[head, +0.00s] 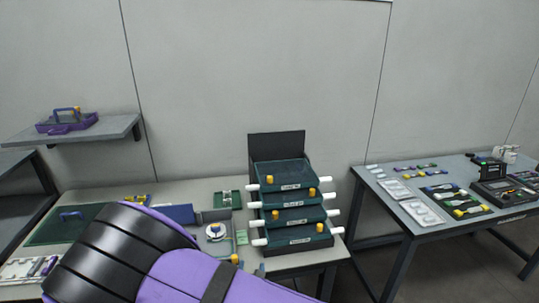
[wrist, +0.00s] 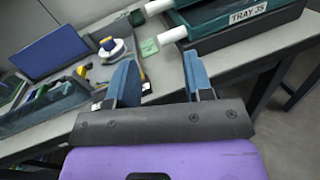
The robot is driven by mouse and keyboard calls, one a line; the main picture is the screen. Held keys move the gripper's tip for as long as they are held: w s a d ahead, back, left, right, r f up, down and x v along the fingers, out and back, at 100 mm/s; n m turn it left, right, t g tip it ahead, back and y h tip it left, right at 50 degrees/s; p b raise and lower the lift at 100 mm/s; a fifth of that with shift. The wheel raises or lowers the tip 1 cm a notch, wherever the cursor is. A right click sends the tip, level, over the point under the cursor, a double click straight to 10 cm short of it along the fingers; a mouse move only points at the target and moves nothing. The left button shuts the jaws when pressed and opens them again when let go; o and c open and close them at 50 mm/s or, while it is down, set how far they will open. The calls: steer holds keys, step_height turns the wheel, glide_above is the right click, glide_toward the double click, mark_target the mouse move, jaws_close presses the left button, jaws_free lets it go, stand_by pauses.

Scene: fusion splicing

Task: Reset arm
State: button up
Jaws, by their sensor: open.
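My arm, purple and black, fills the lower left of the head view, and my gripper's fingers are not clearly visible there. In the wrist view my gripper (wrist: 160,82) shows two blue fingers spread apart with nothing between them. It is over the front edge of the work table (wrist: 225,52). The gripper tilts in that view, and the fingers appear apart from the items on the table.
A stack of green trays (head: 290,213) with white handles stands right of my arm. A second table (head: 385,192) with tools is at right. A wall shelf (head: 105,131) holds a purple carrier (head: 67,122).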

steer(key=w+d+r+m+g+h, duration=0.4)
steer(key=d+r+m+g+h, duration=0.2)
steer(key=d+r+m+h, duration=0.7)
steer(key=s+d+r+m+g+y, duration=0.3)
steer(key=d+r+m+g, duration=0.5)
steer(key=d+r, duration=0.45)
steer(key=s+d+r+m+y, duration=0.5)
steer(key=s+r, duration=0.3)
steer(key=s, duration=0.2)
steer(key=s+d+r+m+t+y, duration=0.1)
steer(key=s+d+r+m+y, duration=0.4)
steer(key=s+r+m, duration=0.3)
steer(key=shift+s+d+r+y, duration=0.15)
steer(key=shift+s+r+y, duration=0.15)
steer(key=shift+s, duration=1.4)
steer(key=shift+o, duration=0.2)
steer(key=shift+f, duration=0.1)
